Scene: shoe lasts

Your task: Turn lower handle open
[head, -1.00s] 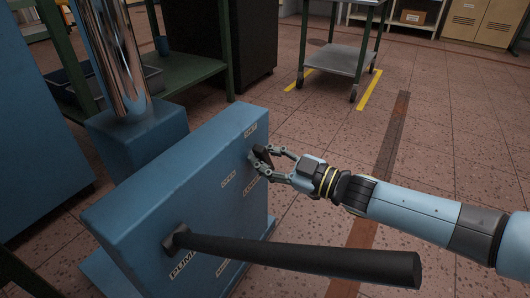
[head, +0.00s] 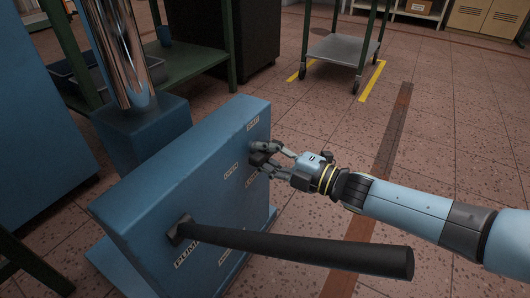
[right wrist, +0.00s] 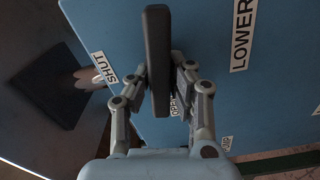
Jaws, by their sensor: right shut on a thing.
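The lower handle (right wrist: 157,60) is a dark flat bar on the blue panel (right wrist: 205,60) in the right wrist view. My right gripper (right wrist: 160,88) is shut on it, one finger on each side. The bar runs along the picture's vertical, between a SHUT label (right wrist: 104,67) at left and a LOWER label (right wrist: 240,35) at right. Part of an OPEN label (right wrist: 173,105) shows behind the fingers. In the head view my right gripper (head: 264,156) is at the right face of the blue box (head: 190,170), and its fingers partly hide the handle. My left gripper is out of view.
A long black pump lever (head: 300,249) sticks out from the box toward the right, below my right arm. A chrome column (head: 118,55) stands behind the box. A grey cart (head: 343,50) is at the back, with open tiled floor to the right.

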